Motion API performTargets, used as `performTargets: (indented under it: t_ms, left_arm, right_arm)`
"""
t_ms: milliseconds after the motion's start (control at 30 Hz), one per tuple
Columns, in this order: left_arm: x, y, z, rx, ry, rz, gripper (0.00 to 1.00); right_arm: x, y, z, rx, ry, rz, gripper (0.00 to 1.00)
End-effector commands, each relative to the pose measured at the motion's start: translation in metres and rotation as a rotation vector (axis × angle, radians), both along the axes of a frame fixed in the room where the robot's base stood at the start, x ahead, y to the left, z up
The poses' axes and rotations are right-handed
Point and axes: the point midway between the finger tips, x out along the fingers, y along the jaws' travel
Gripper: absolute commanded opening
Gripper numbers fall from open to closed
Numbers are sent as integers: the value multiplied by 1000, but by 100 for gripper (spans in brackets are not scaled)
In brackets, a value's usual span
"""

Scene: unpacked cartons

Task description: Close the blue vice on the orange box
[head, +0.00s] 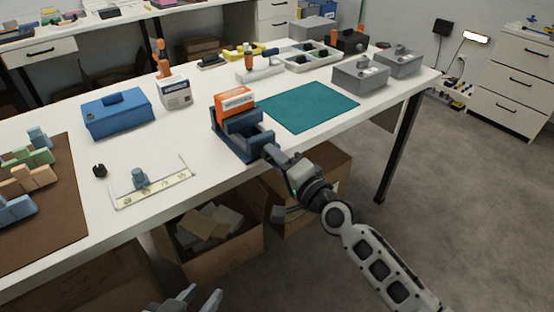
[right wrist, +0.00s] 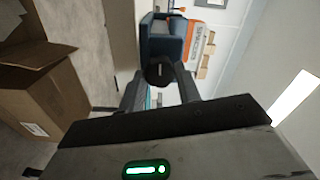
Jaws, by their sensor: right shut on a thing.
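The blue vice (head: 243,140) stands at the front edge of the white table. The orange box (head: 235,102), with a white label, stands upright between its jaws; I cannot tell whether both jaws touch it. My right gripper (head: 269,151) is at the front of the vice, shut on its dark handle (right wrist: 159,72). In the right wrist view the vice (right wrist: 163,40) and the orange box (right wrist: 197,42) lie just beyond the fingers (right wrist: 160,84). My left gripper (head: 196,300) is low at the bottom edge, away from the table, with its fingers apart and nothing visible between them.
A green mat (head: 308,106) lies right of the vice. A blue toolbox (head: 116,113) and a white-and-grey box (head: 175,93) stand to the left. A tray-like frame (head: 152,193) lies at the front. Open cartons (head: 225,252) stand on the floor beneath the table.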

Motion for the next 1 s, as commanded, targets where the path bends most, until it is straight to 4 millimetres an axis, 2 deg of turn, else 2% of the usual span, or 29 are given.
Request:
performTargets:
  t_ms: [633, 667, 733, 1000]
  left_arm:
    - [0, 0, 0, -1, -1, -1, 36]
    - [0, 0, 0, -1, -1, -1, 36]
    - [0, 0, 0, 0, -1, -1, 36]
    - [0, 0, 0, -1, -1, -1, 36]
  right_arm:
    - [-1, 1, -3, 40, 37, 2, 11]
    - [-1, 1, -3, 40, 37, 2, 36]
    - [-1, 1, -2, 40, 37, 2, 55]
    - [-1, 0, -1, 41, 33, 1, 55]
